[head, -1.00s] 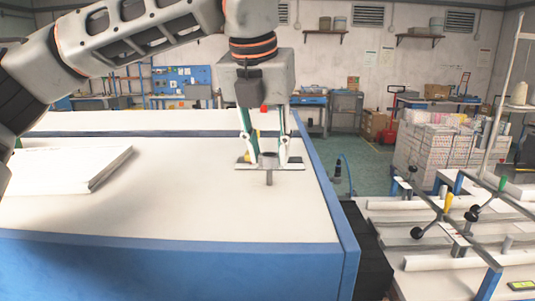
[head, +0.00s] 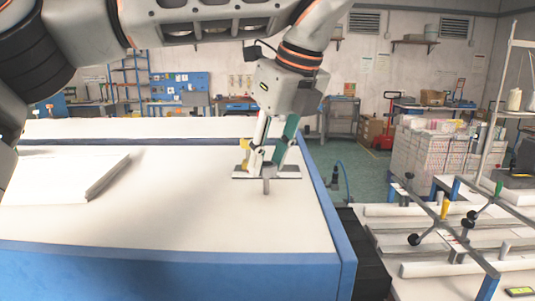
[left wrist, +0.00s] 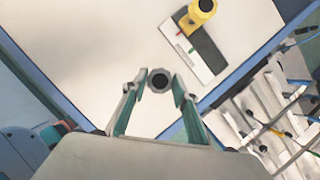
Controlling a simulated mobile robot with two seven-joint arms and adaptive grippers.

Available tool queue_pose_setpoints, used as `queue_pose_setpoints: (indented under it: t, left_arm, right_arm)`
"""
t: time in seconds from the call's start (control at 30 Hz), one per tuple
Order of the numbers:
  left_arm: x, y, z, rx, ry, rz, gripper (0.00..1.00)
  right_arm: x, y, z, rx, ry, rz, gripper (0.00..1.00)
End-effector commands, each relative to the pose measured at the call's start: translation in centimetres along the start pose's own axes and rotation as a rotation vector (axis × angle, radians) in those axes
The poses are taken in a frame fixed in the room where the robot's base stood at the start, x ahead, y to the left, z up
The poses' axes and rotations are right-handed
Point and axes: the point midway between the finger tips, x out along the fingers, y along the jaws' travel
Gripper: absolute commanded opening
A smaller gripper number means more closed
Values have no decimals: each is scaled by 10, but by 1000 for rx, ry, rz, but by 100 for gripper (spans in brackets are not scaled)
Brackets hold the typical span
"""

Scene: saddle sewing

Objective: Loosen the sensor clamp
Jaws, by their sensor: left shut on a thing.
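My left gripper (head: 266,170) points down over the white tabletop and is tilted. Its fingertips are closed around a grey faceted knob with a dark round centre, clear in the left wrist view (left wrist: 160,80). In the head view the fingers hide most of it, and a short grey post (head: 266,186) shows below them. A flat light-grey plate (head: 290,173) lies behind the fingers. In the left wrist view this plate carries red and green marks, a dark strip (left wrist: 209,48) and a yellow part with a black top (left wrist: 203,8). I cannot tell which part is the sensor clamp. My right gripper is not in view.
The white table (head: 170,215) has a blue edge. To the right stands a bench with rails, bars and black-knobbed levers (head: 414,239). Open tabletop surrounds the gripper.

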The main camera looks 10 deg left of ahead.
Motion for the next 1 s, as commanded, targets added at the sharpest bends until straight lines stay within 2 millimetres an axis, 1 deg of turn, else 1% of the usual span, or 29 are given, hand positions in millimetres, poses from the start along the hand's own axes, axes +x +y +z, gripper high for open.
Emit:
queue_pose_setpoints:
  t: [0.1,0.2,0.33,0.5,0.7,1.0]
  left_arm:
    - [-2,-1,1,-90,-2,38,7]
    - [-1,-1,0,-158,0,67,7]
    - [-1,-2,0,-231,-1,96,7]
    - [-1,-2,0,-297,0,124,7]
    - [0,-2,0,-337,0,140,7]
    - [0,-2,0,-346,1,145,7]
  right_arm:
    - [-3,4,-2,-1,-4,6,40]
    - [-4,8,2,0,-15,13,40]
    - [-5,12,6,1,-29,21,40]
    - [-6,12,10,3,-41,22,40]
    - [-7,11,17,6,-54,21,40]
    - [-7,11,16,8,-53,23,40]
